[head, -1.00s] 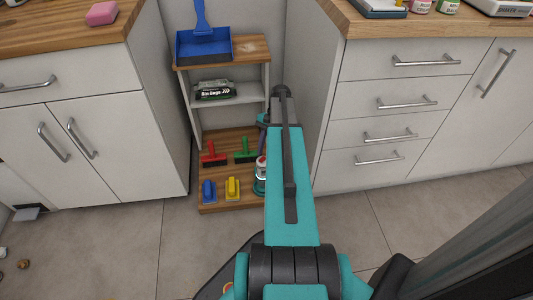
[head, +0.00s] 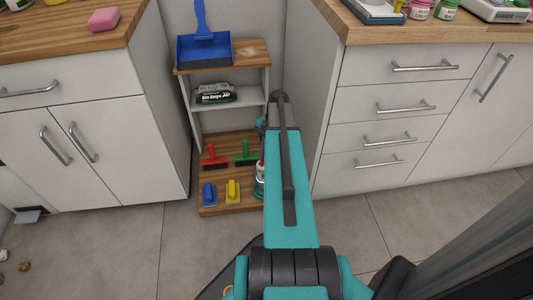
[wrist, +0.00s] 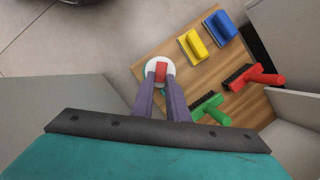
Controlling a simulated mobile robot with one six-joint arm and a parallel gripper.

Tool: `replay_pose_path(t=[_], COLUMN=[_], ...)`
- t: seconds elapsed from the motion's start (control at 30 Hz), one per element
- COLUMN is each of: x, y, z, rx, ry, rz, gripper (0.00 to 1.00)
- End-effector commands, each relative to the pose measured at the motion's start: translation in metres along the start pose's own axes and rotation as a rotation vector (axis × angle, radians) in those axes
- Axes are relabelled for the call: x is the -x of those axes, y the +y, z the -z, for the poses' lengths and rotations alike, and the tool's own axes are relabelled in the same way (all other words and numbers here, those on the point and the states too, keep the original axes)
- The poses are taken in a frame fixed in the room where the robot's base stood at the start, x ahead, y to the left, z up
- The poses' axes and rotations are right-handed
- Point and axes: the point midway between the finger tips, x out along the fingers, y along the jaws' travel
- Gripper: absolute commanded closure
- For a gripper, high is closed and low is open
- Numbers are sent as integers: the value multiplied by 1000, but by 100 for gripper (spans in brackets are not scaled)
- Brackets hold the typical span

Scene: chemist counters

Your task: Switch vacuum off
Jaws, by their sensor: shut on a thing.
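The vacuum (head: 260,180) is a small upright teal and white thing on the low wooden shelf, partly hidden behind my arm in the head view. In the wrist view its round white top (wrist: 149,68) with a red part in the middle shows from above. My gripper (wrist: 161,78) reaches down to it, with its two fingertips close together at the red part. The gripper is shut on the vacuum at this red part. The fingertips are hidden by my arm in the head view. I cannot tell whether the vacuum is on or off.
On the same shelf (head: 222,194) are a red brush (head: 214,158), a green brush (head: 245,153), a blue brush (head: 209,194) and a yellow brush (head: 233,191). Bin bags (head: 215,93) and a blue dustpan (head: 205,49) sit above. Cabinets stand on both sides.

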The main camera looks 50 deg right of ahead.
Motion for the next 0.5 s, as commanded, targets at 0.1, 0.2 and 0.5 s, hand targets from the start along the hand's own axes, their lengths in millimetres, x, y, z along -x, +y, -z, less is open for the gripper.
replay_pose_path(t=[0.1, 0.2, 0.5], x=[3, 3, 2], y=[2, 2, 2], z=[-7, -8, -11], rx=[2, 2, 1], ry=[52, 100, 220], rz=[-3, -3, -2], gripper=[100, 100, 100])
